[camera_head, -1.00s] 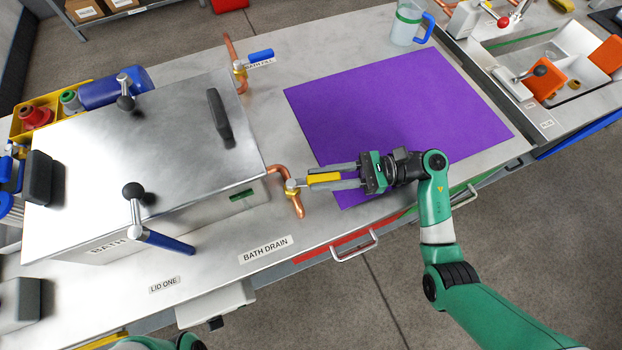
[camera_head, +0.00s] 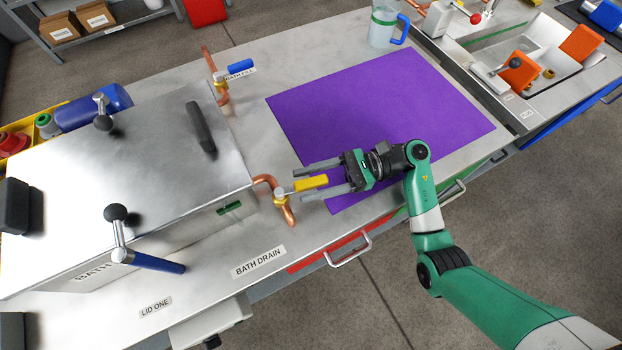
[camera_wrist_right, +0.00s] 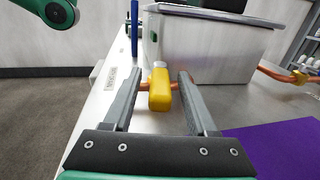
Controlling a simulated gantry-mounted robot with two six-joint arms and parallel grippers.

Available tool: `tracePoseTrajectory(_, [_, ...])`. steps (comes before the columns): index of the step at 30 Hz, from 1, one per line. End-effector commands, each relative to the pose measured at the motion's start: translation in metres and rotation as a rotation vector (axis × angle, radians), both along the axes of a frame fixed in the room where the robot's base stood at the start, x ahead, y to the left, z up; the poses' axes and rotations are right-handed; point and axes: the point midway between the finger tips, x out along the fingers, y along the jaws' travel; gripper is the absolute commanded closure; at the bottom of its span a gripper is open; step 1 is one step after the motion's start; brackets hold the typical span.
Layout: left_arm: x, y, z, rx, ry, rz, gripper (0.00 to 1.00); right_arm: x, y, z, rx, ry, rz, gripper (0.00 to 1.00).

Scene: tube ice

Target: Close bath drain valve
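The bath drain valve (camera_head: 281,199) sits on a copper pipe (camera_head: 289,214) that comes out of the bath's right side, behind the "BATH DRAIN" label (camera_head: 258,262). Its yellow handle (camera_head: 312,183) points right, crosswise to the downward pipe run. My right gripper (camera_head: 300,185) is open, with one finger on each side of the handle. In the right wrist view the yellow handle (camera_wrist_right: 159,92) stands between the open fingers (camera_wrist_right: 160,75), with a gap on both sides. My left gripper is out of view.
The steel bath (camera_head: 140,160) with its lid and knobs fills the left. The bath fill valve with a blue handle (camera_head: 241,68) is behind. A purple mat (camera_head: 385,105) lies bare right of the valve. A jug (camera_head: 383,28) stands at the back.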

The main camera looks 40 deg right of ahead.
Motion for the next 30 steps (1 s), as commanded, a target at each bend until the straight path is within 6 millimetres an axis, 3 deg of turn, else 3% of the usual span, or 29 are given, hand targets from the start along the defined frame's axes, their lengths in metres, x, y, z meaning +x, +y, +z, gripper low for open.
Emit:
tracePoseTrajectory(8, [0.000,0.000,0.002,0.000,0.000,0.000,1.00,-0.004,-0.014,0.001,0.000,0.000,-0.003,0.43])
tracePoseTrajectory(21, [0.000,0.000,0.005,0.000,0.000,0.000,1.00,-0.038,-0.100,0.000,0.000,0.000,-0.003,0.43])
tracePoseTrajectory(30, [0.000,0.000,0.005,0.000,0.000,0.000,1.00,-0.042,-0.109,0.000,0.000,0.000,0.001,0.43])
